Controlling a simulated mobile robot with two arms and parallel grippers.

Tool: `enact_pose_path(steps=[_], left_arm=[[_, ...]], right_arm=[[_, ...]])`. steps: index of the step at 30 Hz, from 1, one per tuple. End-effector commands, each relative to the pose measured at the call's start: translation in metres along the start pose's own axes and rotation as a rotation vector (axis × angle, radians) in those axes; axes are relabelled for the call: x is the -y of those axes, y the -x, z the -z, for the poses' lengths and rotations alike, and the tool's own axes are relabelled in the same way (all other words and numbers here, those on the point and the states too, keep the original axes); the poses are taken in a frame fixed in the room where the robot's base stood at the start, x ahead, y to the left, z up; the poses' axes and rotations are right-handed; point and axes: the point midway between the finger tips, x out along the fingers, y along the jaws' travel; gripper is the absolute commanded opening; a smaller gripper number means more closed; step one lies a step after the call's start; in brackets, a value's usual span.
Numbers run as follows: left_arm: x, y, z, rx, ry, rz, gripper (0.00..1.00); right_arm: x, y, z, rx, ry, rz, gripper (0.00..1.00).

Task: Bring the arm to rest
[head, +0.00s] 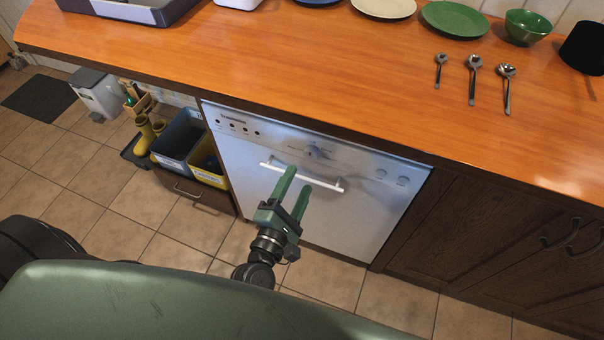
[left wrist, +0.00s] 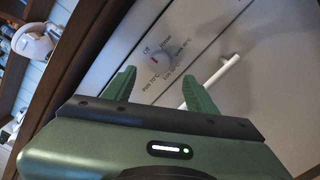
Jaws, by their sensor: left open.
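My left gripper (head: 293,190) is open and empty, with two green fingers. In the head view it is in front of the white dishwasher (head: 350,217), its fingers overlapping the white door handle (head: 322,183). I cannot tell whether a finger touches the handle. My right gripper is not in view.
The orange wooden counter (head: 250,55) overhangs the dishwasher. Several spoons (head: 474,75), plates (head: 453,18) and a green bowl (head: 528,26) are on it. Bins (head: 180,138) and yellow boots (head: 144,134) stand left of the dishwasher.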

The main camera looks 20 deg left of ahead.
Motion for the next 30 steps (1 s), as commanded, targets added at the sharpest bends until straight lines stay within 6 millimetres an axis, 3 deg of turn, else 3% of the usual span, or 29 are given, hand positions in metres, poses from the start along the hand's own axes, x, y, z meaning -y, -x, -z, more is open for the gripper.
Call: enact_pose_path(steps=[17, 20, 23, 26, 30], left_arm=[[0.0, 0.003, 0.0, 0.0, -0.001, 0.0, 0.57], [0.011, 0.004, 0.005, -0.002, -0.049, 0.027, 0.57], [0.046, 0.007, 0.02, 0.001, -0.208, 0.113, 0.57], [0.102, 0.021, 0.048, 0.022, -0.467, 0.265, 0.57], [0.186, 0.063, 0.101, 0.106, -0.861, 0.526, 0.57]], right_arm=[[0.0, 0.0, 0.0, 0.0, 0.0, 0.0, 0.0], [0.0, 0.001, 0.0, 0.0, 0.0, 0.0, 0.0], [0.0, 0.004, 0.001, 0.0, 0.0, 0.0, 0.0], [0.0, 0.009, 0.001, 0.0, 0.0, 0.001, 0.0], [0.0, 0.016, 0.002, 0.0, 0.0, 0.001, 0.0]])
